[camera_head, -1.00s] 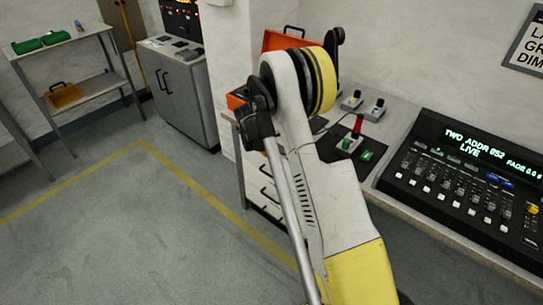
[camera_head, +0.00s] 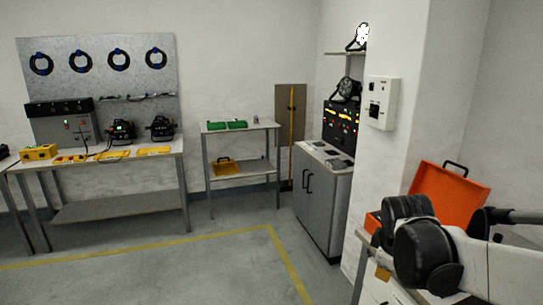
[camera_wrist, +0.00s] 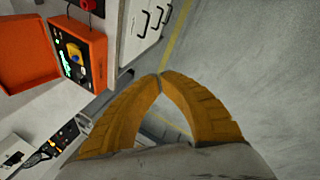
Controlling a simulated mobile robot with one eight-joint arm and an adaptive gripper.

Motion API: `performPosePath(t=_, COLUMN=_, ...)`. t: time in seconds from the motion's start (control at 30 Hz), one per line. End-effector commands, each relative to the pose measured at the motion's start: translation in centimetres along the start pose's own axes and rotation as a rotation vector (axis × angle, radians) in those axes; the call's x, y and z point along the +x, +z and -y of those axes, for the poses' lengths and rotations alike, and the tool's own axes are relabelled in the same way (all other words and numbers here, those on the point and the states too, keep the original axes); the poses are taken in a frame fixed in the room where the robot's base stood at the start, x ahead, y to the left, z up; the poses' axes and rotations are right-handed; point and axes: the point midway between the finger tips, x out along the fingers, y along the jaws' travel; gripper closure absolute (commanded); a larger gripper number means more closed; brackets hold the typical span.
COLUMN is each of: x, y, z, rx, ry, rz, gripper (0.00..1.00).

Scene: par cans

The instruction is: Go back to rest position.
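My gripper (camera_wrist: 160,76) shows in the wrist view with its two orange-yellow fingers arched together, tips meeting. Nothing is held between them. It hangs beside the bench edge, with the floor and white drawer fronts (camera_wrist: 148,22) beyond it. In the head view my arm crosses the lower right corner, and the fingers are not clearly visible there.
An open orange case (camera_head: 450,195) stands on the bench close behind my arm; it also shows in the wrist view (camera_wrist: 97,62). A grey cabinet (camera_head: 322,205) stands left of the wall pillar. Farther left are a small shelf table (camera_head: 242,175) and a workbench (camera_head: 120,212). The floor between is clear.

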Motion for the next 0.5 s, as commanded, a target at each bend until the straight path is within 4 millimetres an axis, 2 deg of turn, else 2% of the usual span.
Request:
performPosePath(t=0.03, x=-1.9, y=0.3, z=1.8, rx=0.081, ry=0.004, rz=-0.027, gripper=1.0)
performPosePath(t=0.2, x=-6.5, y=1.3, z=7.2, rx=0.394, ry=0.003, rz=-0.122, gripper=1.0)
performPosePath(t=0.4, x=-9.0, y=2.9, z=13.1, rx=0.721, ry=-0.034, rz=-0.219, gripper=1.0)
performPosePath(t=0.5, x=-9.4, y=3.4, z=14.9, rx=0.832, ry=-0.054, rz=-0.25, gripper=1.0)
